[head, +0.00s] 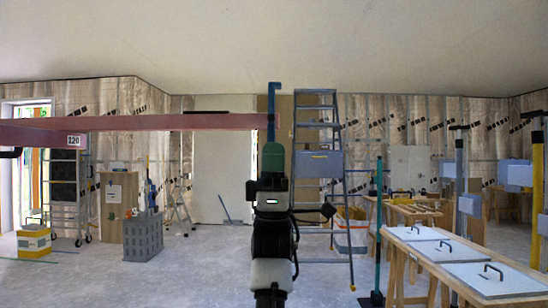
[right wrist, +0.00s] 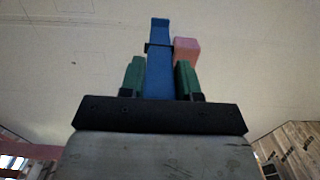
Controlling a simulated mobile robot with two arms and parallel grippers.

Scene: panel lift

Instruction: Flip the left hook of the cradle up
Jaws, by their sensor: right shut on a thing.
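The blue hook (head: 272,102) stands upright at the right end of the long pink beam (head: 170,122), its top bent to the right in the head view. My right gripper (head: 272,148) is raised just below the beam's end. In the right wrist view, its green fingers (right wrist: 160,62) lie on both sides of the blue hook (right wrist: 159,32) and are shut on it. A dark band crosses the hook above the fingertips, and the pink beam end (right wrist: 187,50) is beside it on the right. My left gripper is not in view.
A stepladder (head: 317,110) stands just right of my right arm. Trestle tables with white panels (head: 440,250) fill the right side. A grey crate (head: 143,237) and a yellow and white box (head: 34,241) are on the floor at the left. The floor between is mostly clear.

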